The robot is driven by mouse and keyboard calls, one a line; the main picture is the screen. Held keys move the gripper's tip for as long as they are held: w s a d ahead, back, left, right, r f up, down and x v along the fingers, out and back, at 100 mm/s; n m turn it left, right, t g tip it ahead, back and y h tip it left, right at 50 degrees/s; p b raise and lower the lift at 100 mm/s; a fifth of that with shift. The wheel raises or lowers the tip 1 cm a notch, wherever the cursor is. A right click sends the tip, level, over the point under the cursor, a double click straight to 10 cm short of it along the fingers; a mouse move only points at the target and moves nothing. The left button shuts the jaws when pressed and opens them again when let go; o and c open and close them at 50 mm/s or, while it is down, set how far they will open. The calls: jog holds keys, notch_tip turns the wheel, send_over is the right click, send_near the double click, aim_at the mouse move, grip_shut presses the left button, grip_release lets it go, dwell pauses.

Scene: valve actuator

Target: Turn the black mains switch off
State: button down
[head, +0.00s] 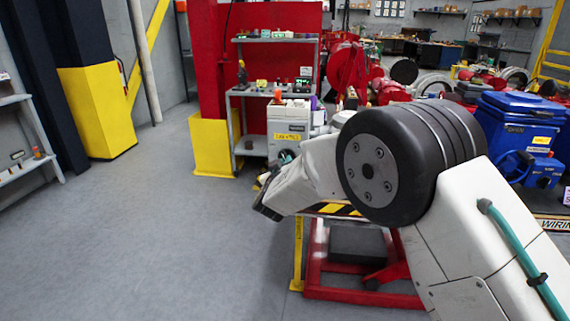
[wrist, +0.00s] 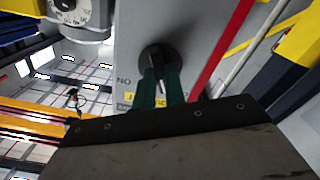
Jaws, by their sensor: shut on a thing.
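The black mains switch (wrist: 156,58) is a round rotary knob on a grey panel (wrist: 196,30) in the wrist view. A pale pointer mark on it points down and slightly right in the picture. My gripper (wrist: 160,86) has its two green fingers on either side of the knob's handle, shut on it. The fingers and the dark gripper body hide the lower part of the knob and some of the labels below it.
A white dial unit (wrist: 75,14) sits at the upper left of the wrist view, close to the panel. In the head view a grey shelf (head: 275,40) stands by a red wall, with a yellow-based post (head: 212,145) beside it.

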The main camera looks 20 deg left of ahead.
jog(key=shift+n, duration=1.2)
jog(key=c, duration=1.5)
grip_release()
jog(key=shift+o, duration=0.2)
jog(key=shift+s, duration=0.1)
jog(key=v, duration=0.7)
jog(key=shift+s, duration=0.3)
jog(key=shift+d, duration=0.1)
